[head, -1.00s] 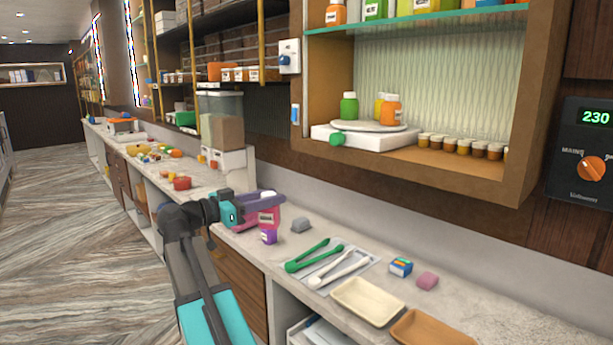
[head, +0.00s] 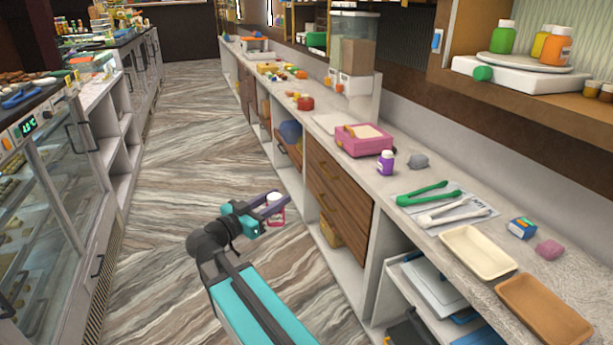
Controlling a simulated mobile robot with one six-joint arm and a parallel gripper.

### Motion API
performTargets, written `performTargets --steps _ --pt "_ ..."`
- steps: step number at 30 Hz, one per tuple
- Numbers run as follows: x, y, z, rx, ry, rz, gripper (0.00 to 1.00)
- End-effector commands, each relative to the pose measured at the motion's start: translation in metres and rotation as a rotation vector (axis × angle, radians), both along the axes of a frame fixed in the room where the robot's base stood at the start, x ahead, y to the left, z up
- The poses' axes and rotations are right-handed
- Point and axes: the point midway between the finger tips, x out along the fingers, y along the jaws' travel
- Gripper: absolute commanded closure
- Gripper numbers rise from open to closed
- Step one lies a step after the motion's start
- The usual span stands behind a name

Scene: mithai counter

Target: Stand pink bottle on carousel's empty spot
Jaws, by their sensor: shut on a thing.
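My gripper (head: 276,200) is shut on the pink bottle (head: 277,213), which has a white cap and a pale label. It holds the bottle upright over the floor aisle, left of the counter front. The carousel (head: 524,63) is a pale round disc on a white base with a green knob, in the wooden wall niche at upper right. A green bottle (head: 502,40), a yellow bottle (head: 541,42) and an orange bottle (head: 556,46) stand on it. The bare part of the disc shows at its front.
On the counter (head: 384,208) are a pink box (head: 363,141), a purple bottle (head: 386,162), green tongs (head: 422,194), white tongs (head: 455,214), a cream tray (head: 479,264) and a brown tray (head: 543,308). A glass display case (head: 50,215) stands at left. The floor between is clear.

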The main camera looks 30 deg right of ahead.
Motion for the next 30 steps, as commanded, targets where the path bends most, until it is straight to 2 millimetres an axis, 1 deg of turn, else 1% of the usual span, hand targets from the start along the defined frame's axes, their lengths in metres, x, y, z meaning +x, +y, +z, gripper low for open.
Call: performTargets --steps 1,5,9,12,15,18,21,30 --pt "0.000 0.018 -0.012 -0.001 0.004 0.037 0.96" --pt "0.002 0.059 -0.039 -0.001 0.003 0.122 0.96" --pt "0.000 0.101 -0.067 -0.002 0.003 0.210 0.96" --pt "-0.003 0.126 -0.084 -0.001 0.003 0.265 0.96" --pt "-0.006 0.145 -0.097 -0.001 0.002 0.306 0.96" --pt "-0.008 0.157 -0.104 -0.002 0.000 0.331 0.96" --pt "-0.009 0.163 -0.108 -0.001 0.000 0.343 0.96" --pt "-0.009 0.163 -0.109 0.000 -0.001 0.345 0.96"
